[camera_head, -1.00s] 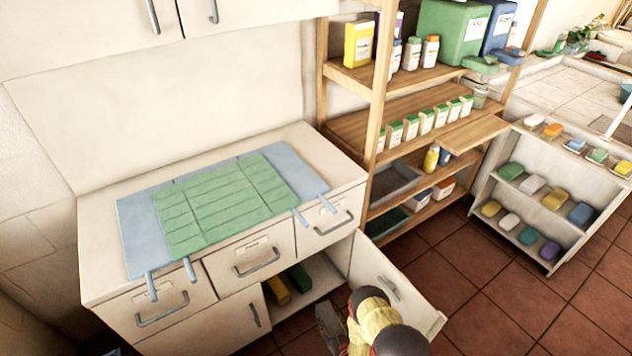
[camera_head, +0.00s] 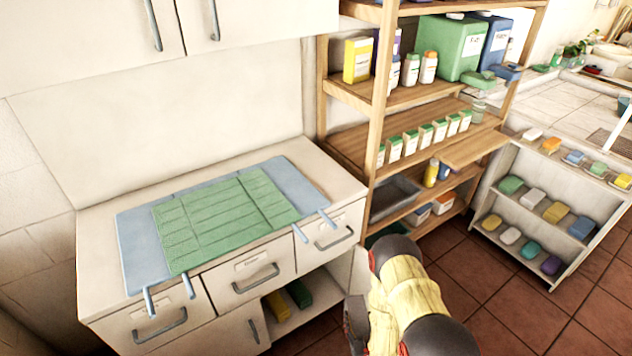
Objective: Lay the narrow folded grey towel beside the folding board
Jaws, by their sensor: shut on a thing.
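The folding board (camera_head: 136,235) is a pale blue panel with several thin blue bars at its front edge. It lies on the white counter at left, and a green creased cloth (camera_head: 215,220) covers most of it. Bare counter (camera_head: 338,188) shows in a strip at its right. My gripper (camera_head: 355,322) is a dark grey shape at the bottom, beside my yellow arm, in front of the cabinet and lower than the counter top. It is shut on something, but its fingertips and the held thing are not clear. I cannot make out the narrow grey towel for certain.
The cabinet under the counter stands open, with a yellow and a green item (camera_head: 299,293) inside. My arm hides most of its open door. A wooden shelf unit (camera_head: 378,110) with bottles and boxes stands right of the counter. A low white rack (camera_head: 543,235) holds colored blocks.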

